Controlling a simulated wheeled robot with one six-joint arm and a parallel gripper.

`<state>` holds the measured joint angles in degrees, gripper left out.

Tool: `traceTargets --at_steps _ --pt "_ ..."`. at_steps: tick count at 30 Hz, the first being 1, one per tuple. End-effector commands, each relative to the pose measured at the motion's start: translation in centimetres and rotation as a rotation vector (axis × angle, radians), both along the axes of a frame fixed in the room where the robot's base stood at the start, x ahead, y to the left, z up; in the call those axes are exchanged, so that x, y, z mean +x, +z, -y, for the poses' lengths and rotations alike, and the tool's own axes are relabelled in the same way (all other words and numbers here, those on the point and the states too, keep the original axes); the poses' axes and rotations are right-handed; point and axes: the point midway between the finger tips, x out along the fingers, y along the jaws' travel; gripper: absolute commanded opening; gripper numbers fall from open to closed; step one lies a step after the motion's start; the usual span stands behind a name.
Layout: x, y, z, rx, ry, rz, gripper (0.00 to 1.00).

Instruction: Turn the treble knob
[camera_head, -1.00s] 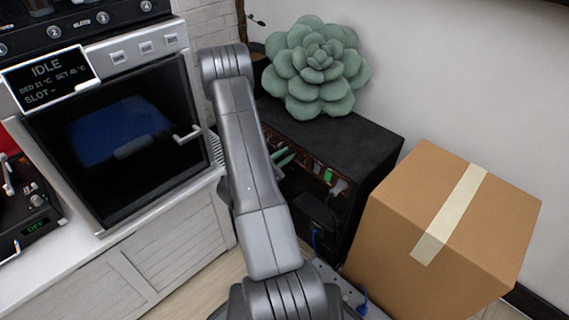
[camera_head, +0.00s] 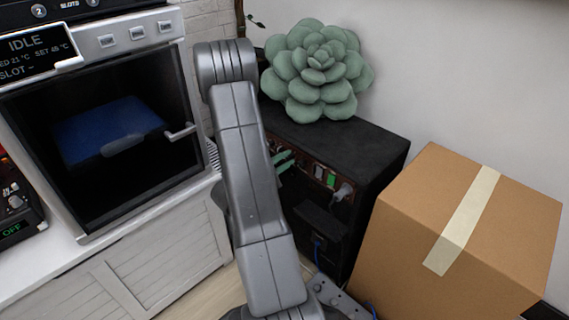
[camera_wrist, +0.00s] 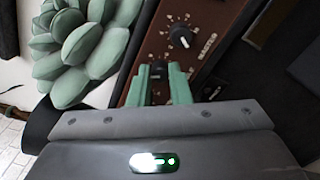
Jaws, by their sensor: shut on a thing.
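The black amplifier (camera_head: 350,142) stands against the wall, its brown control panel (camera_head: 310,168) partly hidden by my arm. In the wrist view the panel (camera_wrist: 207,38) runs diagonally, with a dark knob (camera_wrist: 182,37) with a white pointer on it, clear of my fingers. My gripper (camera_head: 283,160), with green fingers, is at the panel. In the wrist view my gripper (camera_wrist: 162,80) is shut on another dark knob (camera_wrist: 158,67), which shows between the fingertips. The panel lettering is too small to read, so I cannot tell which knob is treble.
A green succulent-shaped cushion (camera_head: 315,70) sits on top of the amplifier, close to my gripper. A cardboard box (camera_head: 455,235) stands close on the right. A plug (camera_head: 343,191) sits in the panel beside a green switch (camera_head: 331,179). An oven-like machine (camera_head: 110,140) stands on the left.

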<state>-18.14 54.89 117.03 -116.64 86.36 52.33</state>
Motion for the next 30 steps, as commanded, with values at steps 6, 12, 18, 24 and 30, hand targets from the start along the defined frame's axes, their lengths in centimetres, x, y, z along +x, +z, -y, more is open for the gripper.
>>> traceTargets --at_steps 6,12,18,24,30 --pt "-0.04 0.01 0.04 0.007 -0.001 0.006 0.00" --pt "-0.04 0.01 0.04 0.006 -0.001 0.005 0.00" --pt "-0.04 -0.01 0.04 0.006 -0.001 0.005 0.39" --pt "-0.03 -0.01 0.01 0.006 0.000 0.006 0.39" --pt "-0.66 0.07 -0.77 0.005 0.003 0.004 0.39"
